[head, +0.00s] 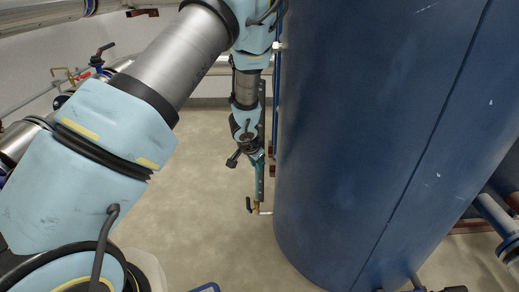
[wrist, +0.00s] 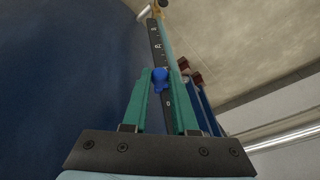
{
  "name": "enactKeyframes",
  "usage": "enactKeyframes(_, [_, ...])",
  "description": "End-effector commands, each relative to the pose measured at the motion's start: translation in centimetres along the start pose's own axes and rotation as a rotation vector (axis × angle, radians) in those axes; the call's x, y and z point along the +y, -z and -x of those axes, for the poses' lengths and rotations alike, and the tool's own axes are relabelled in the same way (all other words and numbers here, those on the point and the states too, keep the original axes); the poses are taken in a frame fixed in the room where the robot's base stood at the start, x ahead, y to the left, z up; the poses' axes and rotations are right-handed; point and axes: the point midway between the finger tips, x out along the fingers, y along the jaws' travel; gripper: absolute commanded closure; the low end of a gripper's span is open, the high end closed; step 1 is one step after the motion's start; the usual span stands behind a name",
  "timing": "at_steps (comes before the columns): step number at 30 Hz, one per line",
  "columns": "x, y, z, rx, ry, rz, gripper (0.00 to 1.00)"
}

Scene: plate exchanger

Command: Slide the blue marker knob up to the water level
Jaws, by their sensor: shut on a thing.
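The blue marker knob (wrist: 160,79) sits on the dark scale strip (wrist: 155,42) in the wrist view, between the green fingers of my gripper (wrist: 161,73). My gripper is shut on the knob. The strip carries white marks and runs away from the gripper along the tank's side. In the head view my gripper (head: 258,158) is beside the narrow upright gauge (head: 262,182) on the tank's left side. The knob is too small or hidden to make out there. I cannot make out a water level in either view.
The large blue tank (head: 370,130) fills the right of the head view, close to my arm. A small valve (head: 250,206) is at the gauge's lower end. Pipes and valves (head: 98,62) stand at the left. The floor (head: 195,200) left of the gauge is clear.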

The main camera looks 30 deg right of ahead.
Motion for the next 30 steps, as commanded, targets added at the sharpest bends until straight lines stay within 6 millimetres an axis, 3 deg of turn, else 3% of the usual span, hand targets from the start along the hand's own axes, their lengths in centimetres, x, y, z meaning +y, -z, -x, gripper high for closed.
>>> enactKeyframes(29, [-0.3,0.8,1.8,0.000,-0.001,0.000,1.00])
enactKeyframes(30, [-0.3,0.7,1.8,0.000,-0.001,0.000,0.73])
